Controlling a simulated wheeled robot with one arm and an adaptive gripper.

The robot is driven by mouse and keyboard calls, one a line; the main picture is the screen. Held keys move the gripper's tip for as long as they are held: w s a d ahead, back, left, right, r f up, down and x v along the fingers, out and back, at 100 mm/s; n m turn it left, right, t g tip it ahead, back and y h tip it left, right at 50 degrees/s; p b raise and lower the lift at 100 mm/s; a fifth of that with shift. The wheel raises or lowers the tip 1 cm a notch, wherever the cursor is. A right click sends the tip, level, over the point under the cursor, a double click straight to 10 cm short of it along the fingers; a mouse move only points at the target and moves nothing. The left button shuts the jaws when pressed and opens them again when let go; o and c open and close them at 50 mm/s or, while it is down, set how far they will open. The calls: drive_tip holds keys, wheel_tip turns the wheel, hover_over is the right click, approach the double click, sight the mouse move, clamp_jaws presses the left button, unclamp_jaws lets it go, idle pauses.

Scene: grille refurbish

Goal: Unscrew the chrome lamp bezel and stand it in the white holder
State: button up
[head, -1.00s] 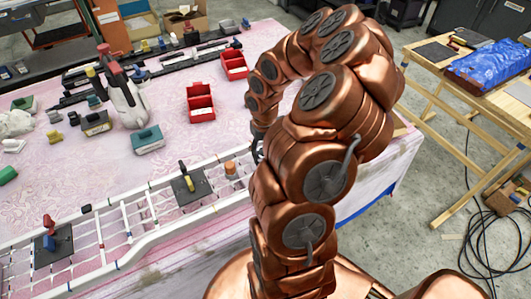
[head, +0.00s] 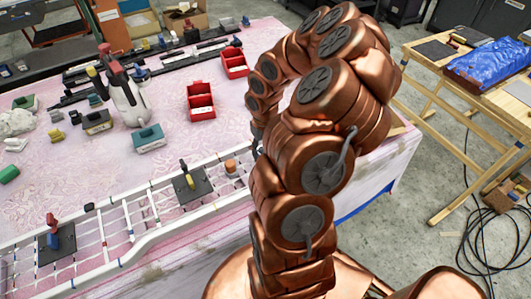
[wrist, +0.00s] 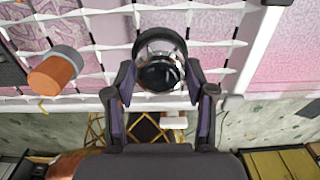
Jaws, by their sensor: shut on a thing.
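In the wrist view, my gripper (wrist: 159,72) has its two dark fingers on either side of a round lamp with a black centre and a shiny chrome bezel (wrist: 160,46). The fingers are shut on the bezel, which sits by the white grille (wrist: 205,7). I cannot tell whether the bezel is loose from the lamp. In the head view, the grille (head: 140,245) lies along the table's front edge, and my arm hides the gripper and bezel. I cannot clearly pick out the white holder.
An orange cylinder with a grey cap (wrist: 55,72) stands left of the bezel; it also shows in the head view (head: 231,168). A dark plate (head: 196,190) with a yellow-and-black tool lies on the grille. Red bins (head: 201,101) and a spray bottle (head: 130,103) stand farther back.

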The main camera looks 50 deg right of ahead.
drive_tip(key=shift+r+p, duration=0.65)
drive_tip(key=shift+r, duration=0.05)
idle(0.5)
drive_tip(key=shift+r+p, duration=0.45)
drive_tip(key=shift+r, duration=0.55)
